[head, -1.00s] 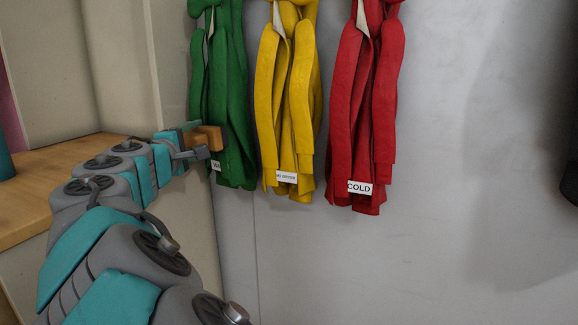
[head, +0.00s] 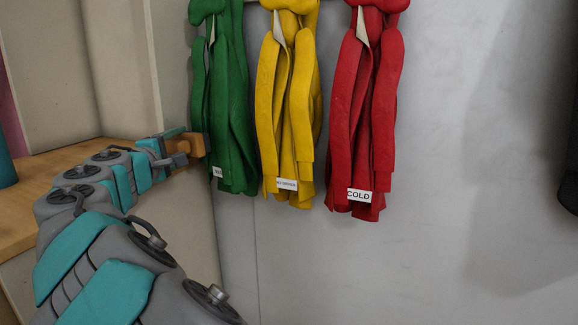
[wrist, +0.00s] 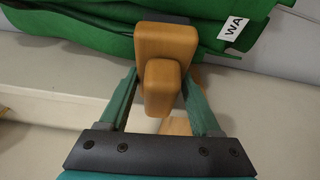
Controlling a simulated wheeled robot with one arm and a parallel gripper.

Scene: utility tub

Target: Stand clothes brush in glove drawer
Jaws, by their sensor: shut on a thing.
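The clothes brush (head: 188,144) is an orange-brown wooden piece at my gripper's tip, left of centre in the head view. In the wrist view the brush (wrist: 166,45) shows a broad wooden block with a smaller wooden part nearer the camera and a dark strip at its far edge. My gripper (wrist: 160,85) is shut on it, with a green finger on each side. The gripper (head: 178,150) holds it in front of or beside the green hanging cloth; contact cannot be told. I cannot make out a glove drawer in either view.
Green (head: 231,110), yellow (head: 287,110) and red (head: 364,110) cloths with labels hang on the pale wall. A wooden counter (head: 70,158) and a teal object (head: 6,165) are at left. A dark item (head: 569,180) hangs at the right edge.

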